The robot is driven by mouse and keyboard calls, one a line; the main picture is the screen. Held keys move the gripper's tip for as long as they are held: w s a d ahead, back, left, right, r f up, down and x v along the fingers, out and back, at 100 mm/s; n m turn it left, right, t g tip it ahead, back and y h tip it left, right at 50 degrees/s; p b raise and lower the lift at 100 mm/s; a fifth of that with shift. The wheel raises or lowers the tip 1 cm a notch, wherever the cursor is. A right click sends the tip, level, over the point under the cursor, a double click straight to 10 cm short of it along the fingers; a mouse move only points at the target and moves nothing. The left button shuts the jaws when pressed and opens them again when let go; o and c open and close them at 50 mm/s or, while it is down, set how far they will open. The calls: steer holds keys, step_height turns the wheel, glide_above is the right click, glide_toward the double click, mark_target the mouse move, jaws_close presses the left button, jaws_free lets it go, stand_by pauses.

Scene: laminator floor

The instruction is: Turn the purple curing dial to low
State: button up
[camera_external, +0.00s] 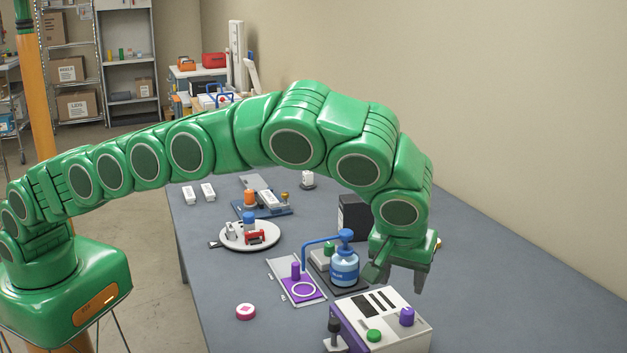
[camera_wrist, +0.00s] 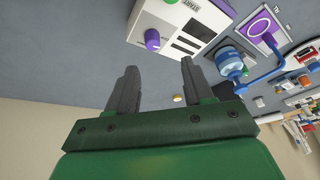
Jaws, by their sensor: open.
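The purple curing dial (camera_external: 407,316) sits on top of a white and purple machine (camera_external: 352,312) at the front of the table. In the wrist view the dial (camera_wrist: 153,40) is a purple knob near the machine's edge, beyond my fingertips and between their lines. Its setting is too small to read. A green button (camera_external: 374,335) is on the same panel, beside dark slots. My gripper (camera_external: 398,275) is open and empty, above and behind the machine, pointing down. In the wrist view my gripper (camera_wrist: 157,68) has both fingers spread and does not touch the dial.
A blue pump bottle (camera_external: 344,268) stands close to the left of my gripper. The table's right side (camera_external: 520,290) is clear.

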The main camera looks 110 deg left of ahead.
mark_target(408, 310)
steer(key=shift+n, duration=0.4)
steer(key=shift+w+x, duration=0.2)
steer(key=shift+x, duration=1.4)
steer(key=shift+w+x, duration=0.2)
steer(key=shift+x, duration=1.35)
steer(key=shift+w+x, duration=0.2)
steer(key=shift+x, duration=1.4)
jaws_close()
